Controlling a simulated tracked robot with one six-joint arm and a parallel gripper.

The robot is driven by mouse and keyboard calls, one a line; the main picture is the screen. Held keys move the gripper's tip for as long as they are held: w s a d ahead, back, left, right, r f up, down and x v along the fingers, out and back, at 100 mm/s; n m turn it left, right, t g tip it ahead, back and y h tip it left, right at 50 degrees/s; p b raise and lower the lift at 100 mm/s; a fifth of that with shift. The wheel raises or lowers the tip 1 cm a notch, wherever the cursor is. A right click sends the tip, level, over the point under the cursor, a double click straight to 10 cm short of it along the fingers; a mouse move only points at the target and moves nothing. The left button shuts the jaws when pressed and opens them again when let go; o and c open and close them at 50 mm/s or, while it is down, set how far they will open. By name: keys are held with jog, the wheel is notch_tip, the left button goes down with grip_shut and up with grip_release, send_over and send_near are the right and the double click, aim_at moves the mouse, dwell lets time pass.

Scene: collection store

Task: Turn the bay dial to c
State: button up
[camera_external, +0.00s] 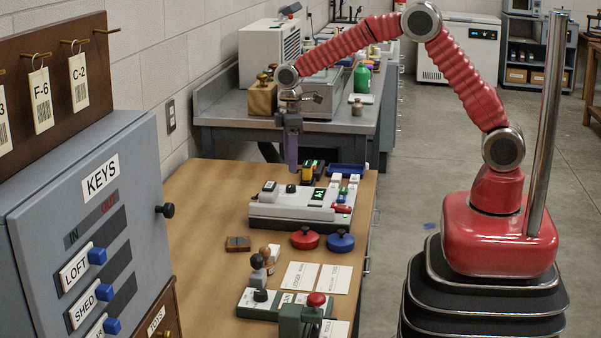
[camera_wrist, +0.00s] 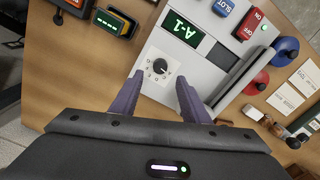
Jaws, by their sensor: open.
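The bay dial (camera_wrist: 160,68) is a round black knob on a white plate with small marks around it, on a pale grey console (camera_external: 300,212). Its letters and pointer setting are too small to read surely. Beside it a dark display (camera_wrist: 184,29) shows "A-1" in green. My gripper (camera_wrist: 160,79) has two purple fingers, apart and empty, with the dial showing between their tips in the wrist view. In the external view my gripper (camera_external: 290,168) points down above the console's back left part, seemingly not touching it.
A blue SLOT button (camera_wrist: 223,7) and a red ON button (camera_wrist: 249,24) sit by the display. Red (camera_external: 305,238) and blue (camera_external: 340,240) round knobs are in front of the console. A green-lit device (camera_wrist: 111,22) stands close behind. A grey KEYS cabinet (camera_external: 95,215) is at left.

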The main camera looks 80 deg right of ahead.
aim_at(291, 186)
notch_tip(291, 186, down, 7)
jog(key=shift+f, duration=0.1)
dwell(0.3)
jog(key=shift+c, duration=0.5)
jog(key=c, duration=1)
